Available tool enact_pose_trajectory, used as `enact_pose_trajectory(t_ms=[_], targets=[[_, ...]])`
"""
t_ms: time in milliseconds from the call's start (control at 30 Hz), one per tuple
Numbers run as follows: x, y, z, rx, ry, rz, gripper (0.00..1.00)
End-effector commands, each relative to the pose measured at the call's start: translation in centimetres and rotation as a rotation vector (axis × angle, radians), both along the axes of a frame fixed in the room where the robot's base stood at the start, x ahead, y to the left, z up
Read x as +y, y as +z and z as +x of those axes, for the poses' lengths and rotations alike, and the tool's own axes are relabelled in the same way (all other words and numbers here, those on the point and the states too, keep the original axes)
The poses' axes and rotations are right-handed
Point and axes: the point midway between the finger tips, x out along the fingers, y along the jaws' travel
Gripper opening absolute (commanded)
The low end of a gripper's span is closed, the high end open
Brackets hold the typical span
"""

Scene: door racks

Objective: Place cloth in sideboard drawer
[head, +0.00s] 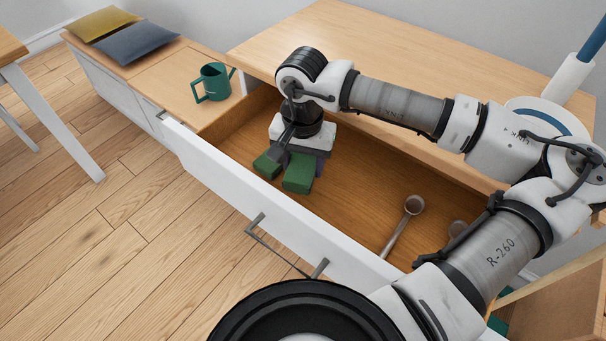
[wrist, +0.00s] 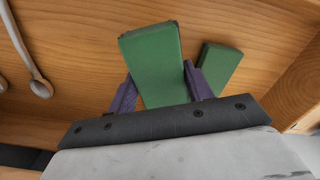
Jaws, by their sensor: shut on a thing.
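My gripper (head: 303,164) points down inside the open sideboard drawer (head: 350,182), near its left end. It is shut on a folded green cloth (head: 298,175), which looks like a flat green block. In the wrist view the cloth (wrist: 152,58) sits between the two dark purple fingers of the gripper (wrist: 158,76). I cannot tell whether it touches the drawer floor. A second, similar green piece (head: 266,165) lies beside it in the drawer, apart from the fingers; it also shows in the wrist view (wrist: 220,68).
A ladle (head: 400,222) lies in the drawer to the right, partly hidden by my arm. The white drawer front (head: 225,182) stands pulled out. A green watering can (head: 212,82) and two cushions (head: 135,42) sit on the low cabinet at left. The sideboard top (head: 400,45) is mostly clear.

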Motion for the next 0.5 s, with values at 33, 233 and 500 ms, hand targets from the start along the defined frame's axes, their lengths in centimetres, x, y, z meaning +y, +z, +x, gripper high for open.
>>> enact_pose_trajectory(t_ms=[33, 233, 500], targets=[[0.0, -0.3, 0.0, 0.001, 0.000, 0.000, 0.24], [0.0, -3.2, -0.1, 0.003, 0.000, 0.002, 0.24], [0.0, -4.5, 0.0, 0.000, 0.001, 0.001, 0.24]])
